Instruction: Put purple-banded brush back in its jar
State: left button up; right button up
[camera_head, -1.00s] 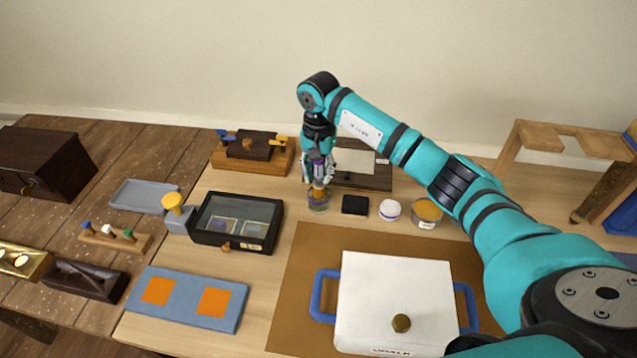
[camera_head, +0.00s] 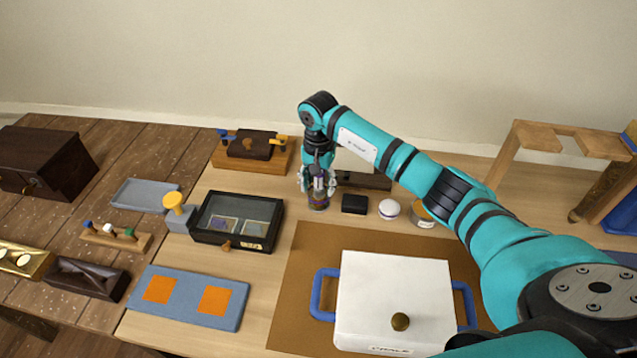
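The jar (camera_head: 318,204) is a small clear vessel on the light wood table, behind the brown mat. My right gripper (camera_head: 318,190) points straight down at the jar's mouth, with its fingers around something slim with purple on it, which looks like the purple-banded brush (camera_head: 318,183). The brush is upright and its lower part appears to be in the jar. The fingers and the small size hide most of the brush, and whether its tip touches the jar's bottom cannot be told. My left gripper is not in view.
A black block (camera_head: 354,204), a white round pot (camera_head: 389,209) and an orange-topped tin (camera_head: 421,215) stand right of the jar. A black glass-lidded case (camera_head: 237,220) is at left. A white box (camera_head: 394,290) with blue handles sits on the brown mat (camera_head: 289,300).

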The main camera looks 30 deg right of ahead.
jog(key=shift+r, duration=0.1)
notch_tip(320, 180, up, 12)
jog(key=shift+r+b, duration=0.1)
jog(key=shift+b, duration=0.9)
jog(key=shift+s+f, duration=0.1)
jog(key=shift+f, duration=0.1)
